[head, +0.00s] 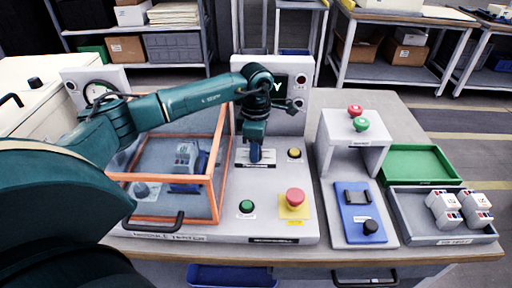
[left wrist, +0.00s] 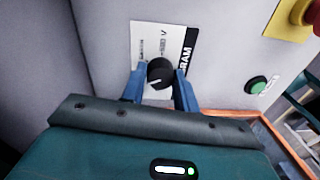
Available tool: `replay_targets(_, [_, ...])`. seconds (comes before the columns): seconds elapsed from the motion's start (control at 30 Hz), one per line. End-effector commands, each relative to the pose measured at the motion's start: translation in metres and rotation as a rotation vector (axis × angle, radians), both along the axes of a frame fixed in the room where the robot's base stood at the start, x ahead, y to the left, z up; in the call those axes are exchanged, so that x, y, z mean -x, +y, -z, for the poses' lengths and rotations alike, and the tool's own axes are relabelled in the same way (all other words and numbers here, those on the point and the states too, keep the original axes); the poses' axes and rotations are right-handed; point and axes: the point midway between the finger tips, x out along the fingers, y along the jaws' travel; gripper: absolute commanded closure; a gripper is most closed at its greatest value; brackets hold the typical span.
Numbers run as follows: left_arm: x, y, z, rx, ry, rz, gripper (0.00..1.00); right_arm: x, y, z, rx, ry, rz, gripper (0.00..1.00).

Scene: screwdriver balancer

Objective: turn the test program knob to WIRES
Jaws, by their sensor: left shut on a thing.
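The black test program knob (left wrist: 160,72) sits on a white label plate (left wrist: 150,42) with a black band that reads "...RAM" in the left wrist view. A white mark shows on the knob, but I cannot tell which setting it points to. One label seems to end in "V"; the other is too small to read. My left gripper (head: 256,158) is over the label plate on the grey console in the head view, and hides the knob there. In the left wrist view its blue fingers (left wrist: 160,88) are on either side of the knob, shut on it. My right gripper is not in view.
An orange-framed clear guard (head: 215,190) stands left of the knob. A red emergency button (head: 295,197), a green button (head: 247,206) and a yellow button (head: 294,153) are nearby. A green tray (head: 408,180) and a grey tray (head: 440,238) lie right.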

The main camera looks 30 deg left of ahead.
Motion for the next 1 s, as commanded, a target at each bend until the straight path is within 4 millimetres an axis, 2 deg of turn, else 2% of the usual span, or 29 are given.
replay_targets(0.63, [-0.0002, 0.0012, -0.0008, -0.002, 0.000, -0.056, 0.93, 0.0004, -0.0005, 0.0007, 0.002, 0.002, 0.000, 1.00])
replay_targets(0.67, [-0.0002, 0.0012, -0.0008, -0.002, 0.000, -0.056, 0.69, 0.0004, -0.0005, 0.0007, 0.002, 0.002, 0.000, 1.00])
replay_targets(0.9, [-0.0001, 0.0007, -0.0005, -0.001, -0.001, -0.055, 0.50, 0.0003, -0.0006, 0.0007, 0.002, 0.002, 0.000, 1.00])
replay_targets(1.0, [-0.0001, 0.0005, -0.0003, -0.001, -0.001, -0.055, 0.48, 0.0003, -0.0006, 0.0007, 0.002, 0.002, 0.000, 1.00])
